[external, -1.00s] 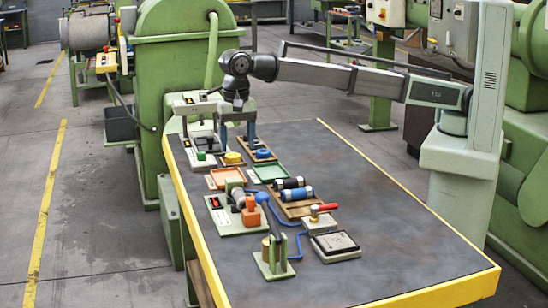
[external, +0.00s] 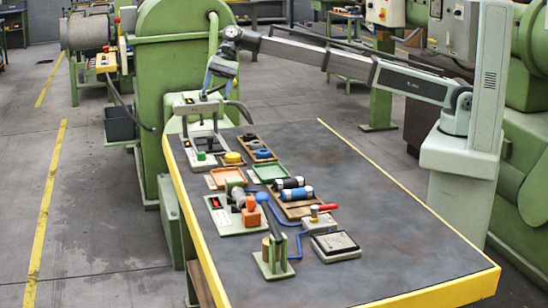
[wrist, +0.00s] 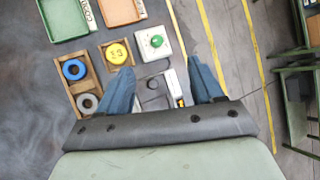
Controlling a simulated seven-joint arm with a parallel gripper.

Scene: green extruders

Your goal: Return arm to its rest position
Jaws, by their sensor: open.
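My gripper (external: 221,84) is raised above the far left end of the table, over the white device there. In the wrist view, its two blue fingers (wrist: 162,72) are spread apart with nothing held between them. My arm reaches left from its pale column, high above the table. The wooden tray (wrist: 95,77) holds a blue ring (wrist: 74,69) and a grey ring (wrist: 87,102), both apart from the fingers. In the external view, the blue ring (external: 263,153) lies at the near end of that tray.
A white block with a green button (external: 201,156) and a yellow round part (external: 233,157) sit nearby. An orange tray (external: 227,178) and a green tray (external: 270,172) lie closer. Blue and black cylinders (external: 296,193) rest on a wooden board. The table's right half (external: 390,220) is clear.

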